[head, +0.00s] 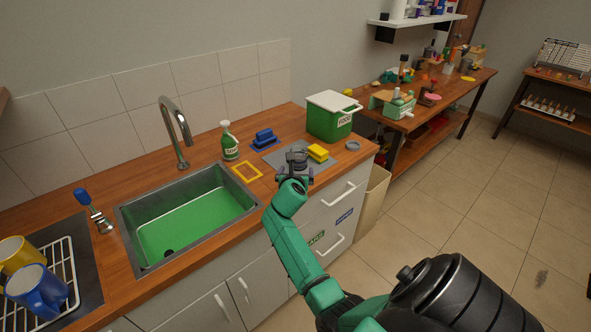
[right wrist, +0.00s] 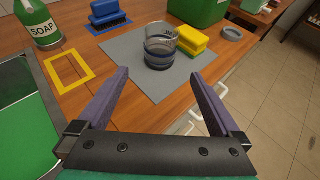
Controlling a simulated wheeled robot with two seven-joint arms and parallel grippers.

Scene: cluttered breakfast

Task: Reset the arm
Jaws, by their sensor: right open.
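My right gripper (head: 297,168) is over the front edge of the wooden counter, beside the grey mat. In the right wrist view my right gripper (right wrist: 163,105) is open, its two fingers apart with nothing between them. A clear glass (right wrist: 160,48) with a dark band stands upright on the grey mat (right wrist: 125,62), ahead of the fingertips and apart from them. In the head view the gripper hides most of the glass. My left gripper is not in view.
A yellow sponge (head: 317,152), a blue brush (head: 263,138), a soap bottle (head: 229,142) and a green food bin (head: 331,118) stand around the mat. A yellow frame (head: 247,172) lies by the sink (head: 190,212). Floor at right is clear.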

